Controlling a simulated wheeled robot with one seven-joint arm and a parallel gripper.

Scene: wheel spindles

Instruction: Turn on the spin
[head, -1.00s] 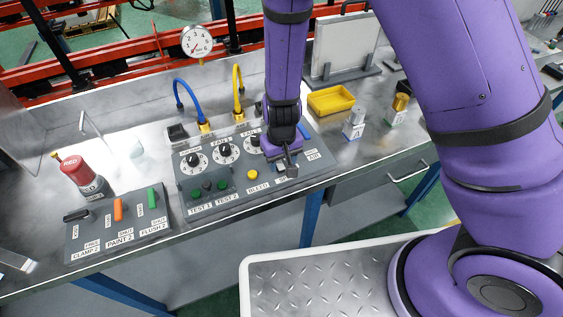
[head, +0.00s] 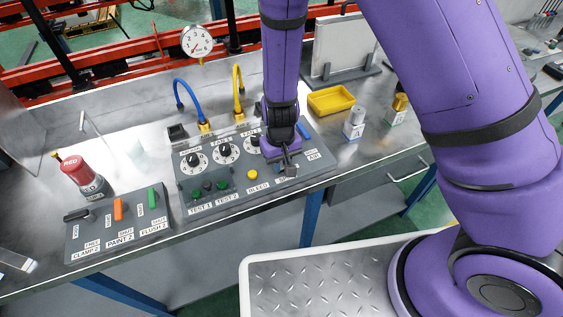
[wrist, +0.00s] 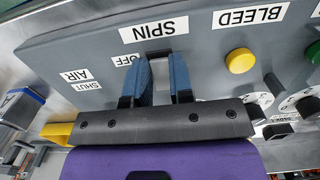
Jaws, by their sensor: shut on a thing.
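The grey control panel (head: 240,196) stands on the metal bench, and its SPIN label (wrist: 160,29) reads upside down in the wrist view. My gripper (head: 288,170) is down at the panel's right front part, right of the yellow BLEED button (head: 252,174). In the wrist view my gripper (wrist: 164,66) has its two blue-grey fingers close beside the SPIN label. It is shut on the spin switch, a small dark part (wrist: 156,56) between the fingertips. The fingers hide most of the switch, so its setting cannot be read. An OFF label (wrist: 126,60) shows beside the fingers.
A blue AIR lever (head: 304,130) is close on the right. A yellow tray (head: 331,101) stands behind. A second panel (head: 118,228) with coloured levers is at left.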

